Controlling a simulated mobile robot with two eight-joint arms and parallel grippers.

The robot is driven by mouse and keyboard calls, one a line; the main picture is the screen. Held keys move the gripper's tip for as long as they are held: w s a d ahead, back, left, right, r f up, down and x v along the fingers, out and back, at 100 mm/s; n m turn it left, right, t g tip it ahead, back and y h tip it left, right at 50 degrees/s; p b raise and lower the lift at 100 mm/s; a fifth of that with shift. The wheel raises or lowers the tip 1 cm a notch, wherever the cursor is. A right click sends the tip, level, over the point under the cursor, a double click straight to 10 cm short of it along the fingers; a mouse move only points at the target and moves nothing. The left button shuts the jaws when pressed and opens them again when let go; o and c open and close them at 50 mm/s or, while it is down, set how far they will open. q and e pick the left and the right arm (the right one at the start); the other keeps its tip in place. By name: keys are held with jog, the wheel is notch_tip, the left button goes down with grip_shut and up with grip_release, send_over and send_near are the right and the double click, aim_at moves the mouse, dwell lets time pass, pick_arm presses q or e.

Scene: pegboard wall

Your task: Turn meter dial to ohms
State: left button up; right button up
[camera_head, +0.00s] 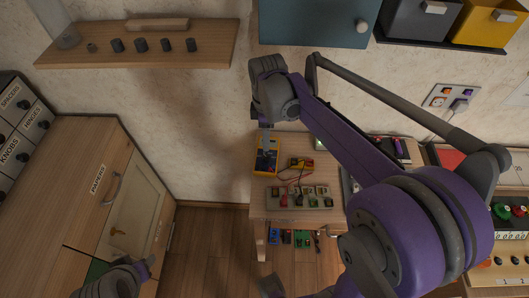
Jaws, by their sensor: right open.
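The yellow meter (261,170) lies on the wooden bench below the wall, near the bench's left end. Its face is small, and my gripper partly covers it, so I cannot read the dial's setting. My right gripper (266,147) points down over the meter's upper part. It is open, and I cannot tell whether its fingers touch the dial. My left gripper (146,270) is at the lower left, in front of the wooden cabinet and away from the meter. Its jaw opening is not clear.
Red and yellow leads (295,170) and a tray of small parts (300,197) lie right of the meter. A wooden shelf with knobs (140,50) and a blue cabinet (315,25) hang above. My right arm hides much of the bench's right side.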

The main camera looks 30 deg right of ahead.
aim_at(266, 156)
notch_tip(266, 156, down, 10)
jog(key=shift+r+b, duration=0.2)
jog(key=shift+b, duration=0.15)
grip_shut()
